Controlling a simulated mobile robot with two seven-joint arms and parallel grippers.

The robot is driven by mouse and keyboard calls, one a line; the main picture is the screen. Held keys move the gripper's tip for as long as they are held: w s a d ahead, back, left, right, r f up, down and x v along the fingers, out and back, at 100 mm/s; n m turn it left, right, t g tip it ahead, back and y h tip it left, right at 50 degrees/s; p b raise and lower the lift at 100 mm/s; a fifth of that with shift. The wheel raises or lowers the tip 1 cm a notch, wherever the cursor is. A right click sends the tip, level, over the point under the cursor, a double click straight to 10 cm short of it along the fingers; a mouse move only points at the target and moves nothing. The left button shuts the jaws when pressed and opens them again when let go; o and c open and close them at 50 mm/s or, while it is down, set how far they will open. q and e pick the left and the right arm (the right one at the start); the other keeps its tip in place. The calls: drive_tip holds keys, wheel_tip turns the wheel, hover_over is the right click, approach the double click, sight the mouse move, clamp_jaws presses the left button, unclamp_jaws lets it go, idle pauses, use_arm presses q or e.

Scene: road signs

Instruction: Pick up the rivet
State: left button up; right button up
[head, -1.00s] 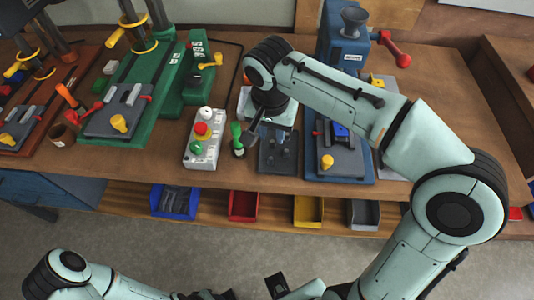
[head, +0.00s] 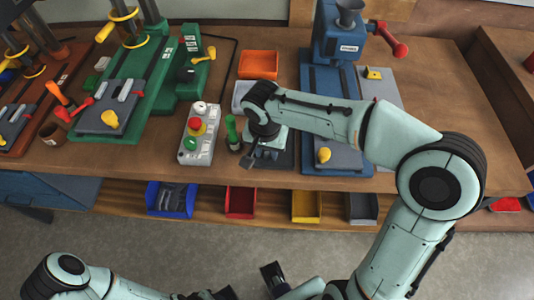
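I cannot make out the rivet; it is too small or hidden behind my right gripper. My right gripper (head: 256,158) points down over a dark grey plate (head: 284,160) near the bench's front edge, and its wrist covers most of that plate. A dark finger shows at its left side, but its opening is not clear. A green-handled item (head: 232,128) stands just left of it in a dark holder.
A control box (head: 200,135) with red and green buttons stands left of my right gripper. An orange tray (head: 258,65) lies behind it. A blue press (head: 338,45) stands to the right. Blue (head: 171,200), red (head: 241,203), yellow (head: 306,207) and grey bins sit below the bench top.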

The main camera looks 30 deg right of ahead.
clamp_jaws()
